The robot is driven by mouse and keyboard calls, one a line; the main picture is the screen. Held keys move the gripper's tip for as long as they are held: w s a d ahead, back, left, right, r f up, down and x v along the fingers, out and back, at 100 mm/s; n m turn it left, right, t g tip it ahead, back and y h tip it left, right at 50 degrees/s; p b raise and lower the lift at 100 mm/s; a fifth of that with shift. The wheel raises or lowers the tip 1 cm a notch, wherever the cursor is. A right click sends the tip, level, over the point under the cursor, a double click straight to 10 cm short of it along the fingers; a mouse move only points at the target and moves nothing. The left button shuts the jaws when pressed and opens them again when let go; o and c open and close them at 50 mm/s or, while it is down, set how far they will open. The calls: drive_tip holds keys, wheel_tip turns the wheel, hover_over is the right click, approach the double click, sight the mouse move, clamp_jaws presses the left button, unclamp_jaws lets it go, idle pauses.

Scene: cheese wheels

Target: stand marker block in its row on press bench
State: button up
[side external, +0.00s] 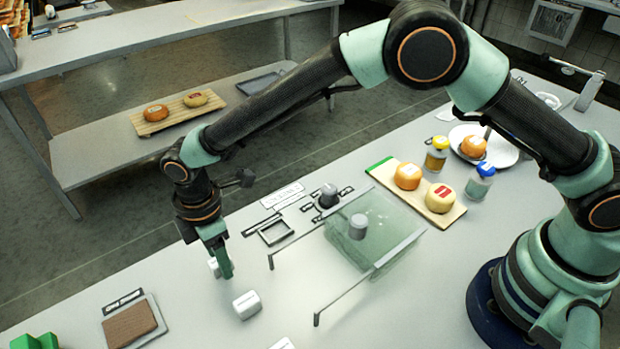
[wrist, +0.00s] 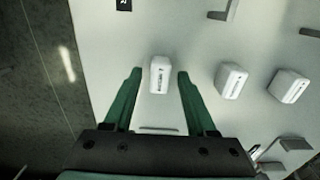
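Several small white marker blocks stand on the pale bench (side external: 180,265). One block (wrist: 160,75) shows between my fingertips in the wrist view, with a gap on each side; in the side view it is partly hidden behind a finger (side external: 213,266). A second block (side external: 247,305) stands nearer the front, also in the wrist view (wrist: 231,81). A third (wrist: 288,86) is cut off by the bottom edge of the side view (side external: 283,344). My gripper (side external: 222,268) points down, open and green-fingered, around or just above the first block; I cannot tell its exact height.
A clear press box (side external: 370,235) with metal rails stands right of my gripper. A small dark frame (side external: 275,232) and label plates (side external: 282,195) lie behind. A brown pad (side external: 130,322) on a tray is front left. Cheeses on a board (side external: 440,205) and jars are right.

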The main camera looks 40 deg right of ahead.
drive_tip(key=shift+r, duration=0.1)
wheel_tip(320, 180, up, 11)
drive_tip(key=w+d+r+m+t, duration=0.15)
drive_tip(key=d+r+m, duration=0.25)
drive_tip(key=d+r, duration=0.5)
drive_tip(key=s+d+r+m+t+y, duration=0.1)
drive_tip(key=d+r+m, duration=0.35)
drive_tip(key=d, duration=0.65)
drive_tip(key=s+d+m+t, duration=0.1)
drive_tip(key=s+d+m, duration=0.3)
drive_tip(key=d, duration=0.3)
drive_tip(key=s+d+f+m+t+h, duration=0.1)
drive_tip(key=s+d+m+t, duration=0.1)
drive_tip(key=s+d+m, duration=0.3)
drive_tip(key=shift+s+d+f, duration=0.2)
drive_tip(key=shift+s+d, duration=0.55)
drive_tip(key=shift+d, duration=0.75)
drive_tip(key=shift+m, duration=0.25)
